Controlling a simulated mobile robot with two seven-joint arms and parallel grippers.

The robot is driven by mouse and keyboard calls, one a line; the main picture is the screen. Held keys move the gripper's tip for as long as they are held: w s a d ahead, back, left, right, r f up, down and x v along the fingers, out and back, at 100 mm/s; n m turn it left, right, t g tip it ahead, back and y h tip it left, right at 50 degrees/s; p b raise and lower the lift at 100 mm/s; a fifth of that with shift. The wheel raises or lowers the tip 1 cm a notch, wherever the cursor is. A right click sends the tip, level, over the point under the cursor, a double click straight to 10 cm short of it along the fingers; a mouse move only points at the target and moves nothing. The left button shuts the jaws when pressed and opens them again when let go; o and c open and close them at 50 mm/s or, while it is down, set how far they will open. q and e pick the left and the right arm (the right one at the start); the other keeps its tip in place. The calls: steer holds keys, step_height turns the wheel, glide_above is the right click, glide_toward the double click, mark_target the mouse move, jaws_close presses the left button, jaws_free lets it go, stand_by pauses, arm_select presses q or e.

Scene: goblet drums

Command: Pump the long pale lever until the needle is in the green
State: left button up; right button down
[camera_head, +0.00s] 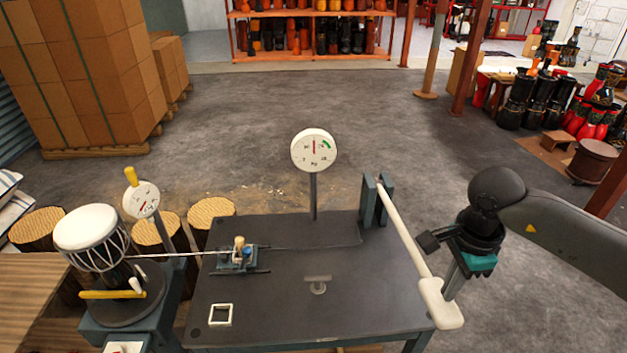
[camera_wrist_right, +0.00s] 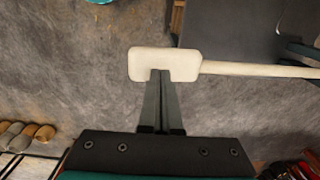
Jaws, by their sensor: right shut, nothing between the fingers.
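The long pale lever (camera_head: 402,230) runs from a dark bracket (camera_head: 377,200) at the table's back right to a wide pale handle (camera_head: 441,303) at the front right edge. The round gauge (camera_head: 313,150) stands on a post behind the table; its red needle points about straight up, left of the green band at its upper right. My right gripper (camera_head: 450,292) is shut and empty, its fingertips at the handle. In the right wrist view the shut fingers (camera_wrist_right: 160,78) meet the handle's lower edge (camera_wrist_right: 150,64); I cannot tell if they touch. My left gripper is not in view.
The dark table (camera_head: 290,300) holds a small clamp carriage (camera_head: 238,256) and a white square frame (camera_head: 220,314). A white-topped drum (camera_head: 90,235) and a smaller gauge (camera_head: 141,199) stand at left.

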steer(key=shift+f, duration=0.15)
step_height(320, 180, down, 18)
steer(key=b, duration=1.6)
step_height(320, 180, up, 18)
steer(key=p, duration=1.2)
steer(key=shift+s, duration=0.15)
steer(key=shift+p, duration=0.3)
